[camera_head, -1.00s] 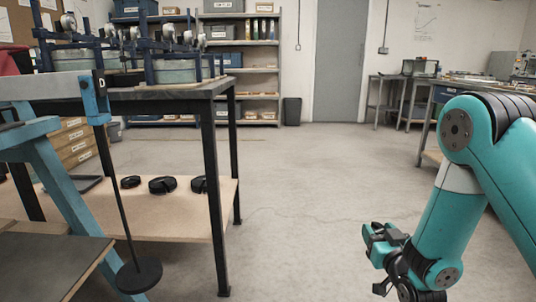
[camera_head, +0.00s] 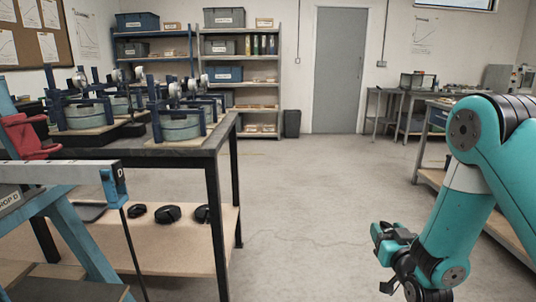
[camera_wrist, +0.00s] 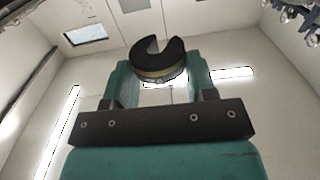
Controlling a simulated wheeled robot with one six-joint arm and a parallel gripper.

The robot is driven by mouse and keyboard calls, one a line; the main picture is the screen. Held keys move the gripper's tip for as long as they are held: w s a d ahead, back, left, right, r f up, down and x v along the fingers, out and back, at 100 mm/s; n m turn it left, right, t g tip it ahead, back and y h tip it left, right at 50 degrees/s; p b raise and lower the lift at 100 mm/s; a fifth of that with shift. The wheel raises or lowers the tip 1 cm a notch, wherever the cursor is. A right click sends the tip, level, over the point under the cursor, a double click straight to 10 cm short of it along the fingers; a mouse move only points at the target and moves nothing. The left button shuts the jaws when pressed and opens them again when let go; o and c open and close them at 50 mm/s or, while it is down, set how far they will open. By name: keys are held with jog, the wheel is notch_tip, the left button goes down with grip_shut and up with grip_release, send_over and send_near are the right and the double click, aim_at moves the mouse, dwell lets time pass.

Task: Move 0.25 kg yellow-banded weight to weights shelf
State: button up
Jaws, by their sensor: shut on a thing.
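In the wrist view my gripper (camera_wrist: 158,74) is shut on a dark, slotted round weight (camera_wrist: 158,56) with a yellow band around its lower edge. The weight sits between the two teal fingers, its slot opening visible from this side. In the head view my gripper (camera_head: 383,243) is low at the right, over open floor and well right of the dark workbench; the weight cannot be made out there. The workbench's low wooden shelf (camera_head: 185,250) carries several black slotted weights, such as one in the middle (camera_head: 167,214). No label naming it the weights shelf is readable.
The dark workbench (camera_head: 215,140) holds several dial-gauge rigs. A blue frame with a grey beam (camera_head: 70,172) marked D stands at the near left, with a thin rod hanging from it. Open floor (camera_head: 310,210) lies between workbench and arm. Another bench (camera_head: 435,180) is at the right.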

notch_tip(320, 180, up, 17)
jog(key=p, duration=1.5)
send_over(387, 231)
jog(key=s, duration=0.6)
notch_tip(387, 231, down, 12)
jog(key=shift+s+r, duration=0.1)
jog(key=shift+d, duration=0.15)
